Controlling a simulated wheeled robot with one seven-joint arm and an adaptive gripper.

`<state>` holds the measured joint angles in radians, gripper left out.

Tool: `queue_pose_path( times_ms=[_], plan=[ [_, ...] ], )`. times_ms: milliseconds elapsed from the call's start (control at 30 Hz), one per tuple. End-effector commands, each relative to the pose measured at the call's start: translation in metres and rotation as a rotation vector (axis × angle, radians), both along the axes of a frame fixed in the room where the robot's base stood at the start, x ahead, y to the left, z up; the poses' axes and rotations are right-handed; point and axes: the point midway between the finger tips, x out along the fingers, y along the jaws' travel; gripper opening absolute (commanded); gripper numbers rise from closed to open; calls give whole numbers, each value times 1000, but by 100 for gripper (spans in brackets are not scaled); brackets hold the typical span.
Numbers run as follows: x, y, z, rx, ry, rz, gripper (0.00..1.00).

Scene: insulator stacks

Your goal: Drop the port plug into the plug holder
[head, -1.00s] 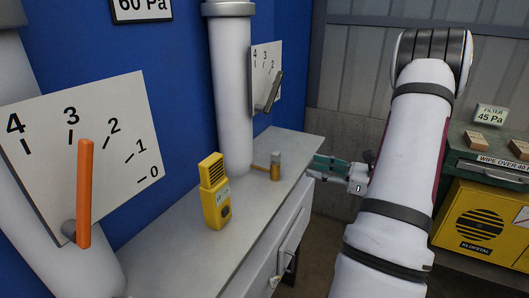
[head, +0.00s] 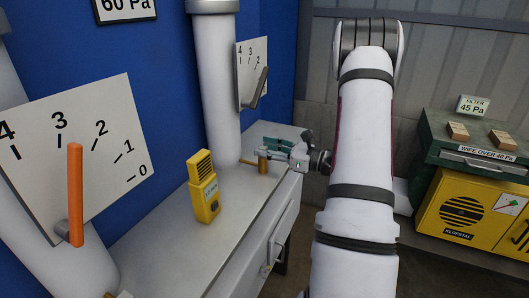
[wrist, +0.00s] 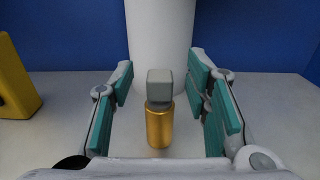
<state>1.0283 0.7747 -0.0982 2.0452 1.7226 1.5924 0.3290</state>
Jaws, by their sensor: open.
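A brass cylinder with a grey square head, which looks like the port plug, (head: 262,165) stands upright on the grey bench beside the white pipe. My gripper (head: 272,148) is over the bench at the plug, its teal-padded fingers partly covering the plug's head. In the wrist view, the plug (wrist: 160,125) is between the spread fingers of my gripper (wrist: 165,105). Gaps show on both sides, so the fingers are open and do not hold it. I cannot identify the plug holder for certain.
A yellow handheld meter (head: 203,187) stands on the bench (head: 165,235) to the left. The white pipe (head: 215,95) rises just behind the plug. An orange lever (head: 75,195) is at far left; a yellow cabinet (head: 465,212) is at right.

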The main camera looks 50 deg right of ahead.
Motion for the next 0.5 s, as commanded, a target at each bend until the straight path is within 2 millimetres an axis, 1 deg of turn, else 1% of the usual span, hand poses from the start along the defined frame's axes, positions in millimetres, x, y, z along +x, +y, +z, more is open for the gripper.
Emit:
queue_pose_path(
  times_ms=[33,133,367,400,467,500],
  plan=[
    [5,3,0,2,1,3,43],
    [12,5,-1,2,1,0,43],
    [14,5,-1,2,1,0,43],
    [14,5,-1,2,1,0,41],
    [14,5,-1,1,0,0,27],
    [14,5,-1,1,0,0,18]
  ],
)
